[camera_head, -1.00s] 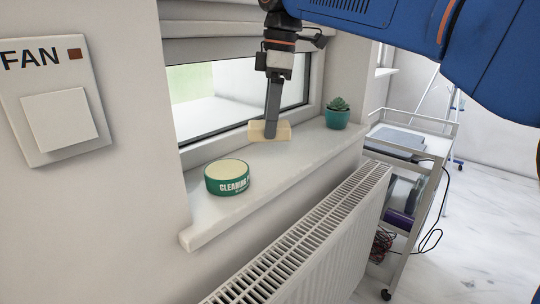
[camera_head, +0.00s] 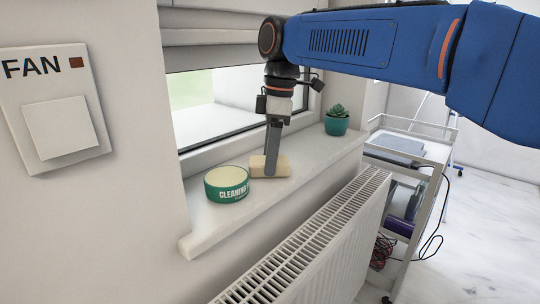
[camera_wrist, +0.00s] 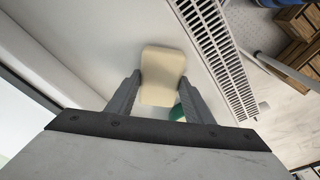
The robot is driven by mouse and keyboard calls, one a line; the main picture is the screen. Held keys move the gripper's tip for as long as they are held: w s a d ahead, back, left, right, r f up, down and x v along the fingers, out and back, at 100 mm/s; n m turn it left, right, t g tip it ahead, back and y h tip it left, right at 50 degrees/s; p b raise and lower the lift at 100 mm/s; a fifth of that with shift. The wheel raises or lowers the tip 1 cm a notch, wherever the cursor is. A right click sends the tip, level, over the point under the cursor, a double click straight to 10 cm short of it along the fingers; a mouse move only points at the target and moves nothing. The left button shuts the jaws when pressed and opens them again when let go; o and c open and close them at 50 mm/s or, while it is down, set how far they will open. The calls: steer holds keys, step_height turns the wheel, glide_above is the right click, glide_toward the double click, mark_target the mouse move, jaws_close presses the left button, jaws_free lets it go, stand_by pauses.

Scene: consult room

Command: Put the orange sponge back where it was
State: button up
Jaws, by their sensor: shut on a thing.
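A pale cream sponge-like block (camera_head: 283,165) is at the window sill, just right of a green round tin (camera_head: 228,190) with white "CLEANING" lettering. No orange sponge shows; the block looks cream. My gripper (camera_head: 271,172) points down and is shut on the block. In the wrist view the block (camera_wrist: 162,72) sits between the two fingers, and a bit of the green tin (camera_wrist: 178,112) shows beside it. I cannot tell whether the block touches the sill or hovers slightly above it.
The white sill (camera_head: 215,218) is clear at its near-left end. A potted succulent (camera_head: 337,121) stands at its far end. A radiator (camera_head: 310,235) is below the sill, and a wheeled cart (camera_head: 428,147) stands beyond. A window (camera_head: 235,105) is behind.

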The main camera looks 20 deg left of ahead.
steer(key=o, duration=1.2)
steer(key=shift+f, duration=0.1)
step_height(320, 180, up, 12)
steer(key=d, duration=0.1)
steer(key=shift+w+d, duration=0.2)
steer(key=shift+w, duration=0.05)
